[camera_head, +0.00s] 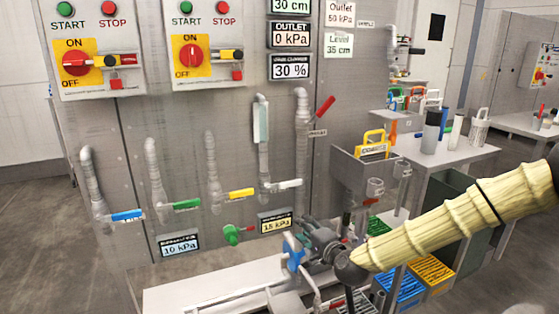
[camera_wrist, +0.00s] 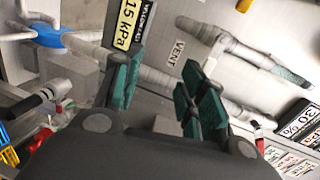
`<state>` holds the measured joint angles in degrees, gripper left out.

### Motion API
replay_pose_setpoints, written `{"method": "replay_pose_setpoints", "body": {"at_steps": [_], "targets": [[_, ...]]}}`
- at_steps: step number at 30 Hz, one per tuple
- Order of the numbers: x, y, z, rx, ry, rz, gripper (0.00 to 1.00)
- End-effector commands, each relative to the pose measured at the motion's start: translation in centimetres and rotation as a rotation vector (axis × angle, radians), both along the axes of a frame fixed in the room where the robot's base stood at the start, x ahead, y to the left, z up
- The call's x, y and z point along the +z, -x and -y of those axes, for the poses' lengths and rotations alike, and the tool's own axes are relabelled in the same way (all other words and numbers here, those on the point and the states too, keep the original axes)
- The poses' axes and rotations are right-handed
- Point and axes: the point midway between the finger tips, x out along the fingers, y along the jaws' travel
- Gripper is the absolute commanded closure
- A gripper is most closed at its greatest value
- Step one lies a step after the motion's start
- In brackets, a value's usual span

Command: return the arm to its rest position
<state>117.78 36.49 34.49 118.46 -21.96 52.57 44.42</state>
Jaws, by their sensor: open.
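My arm, in a pale yellow ribbed sleeve, reaches in from the right in the head view. My gripper (camera_head: 318,238) is low in front of the grey panel, just right of the blue valve handle (camera_head: 293,252). In the wrist view my gripper (camera_wrist: 163,88) shows two fingers with teal pads spread apart. Nothing is held between them; the panel and a pipe show through the gap. Whether a finger touches the panel or the blue valve cannot be told.
The panel (camera_head: 225,105) carries several pipes with coloured handles, including blue (camera_head: 127,215), green (camera_head: 187,205) and red (camera_head: 325,105). A 15 kPa display (camera_head: 276,224) is close to my gripper. A grey bin (camera_head: 360,168) and blue and yellow crates (camera_head: 432,270) stand at right.

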Motion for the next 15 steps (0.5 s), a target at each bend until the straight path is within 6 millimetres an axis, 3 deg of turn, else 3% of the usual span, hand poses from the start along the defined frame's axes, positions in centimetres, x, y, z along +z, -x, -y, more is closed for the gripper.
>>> {"method": "replay_pose_setpoints", "body": {"at_steps": [3, 8, 15], "targets": [[-6.1, 3.4, -1.6, 0.055, 0.106, -0.089, 0.59], [-13.5, 8.7, -2.7, 0.133, 0.252, -0.200, 0.59], [-23.3, 18.1, -2.4, 0.271, 0.478, -0.368, 0.59]]}}
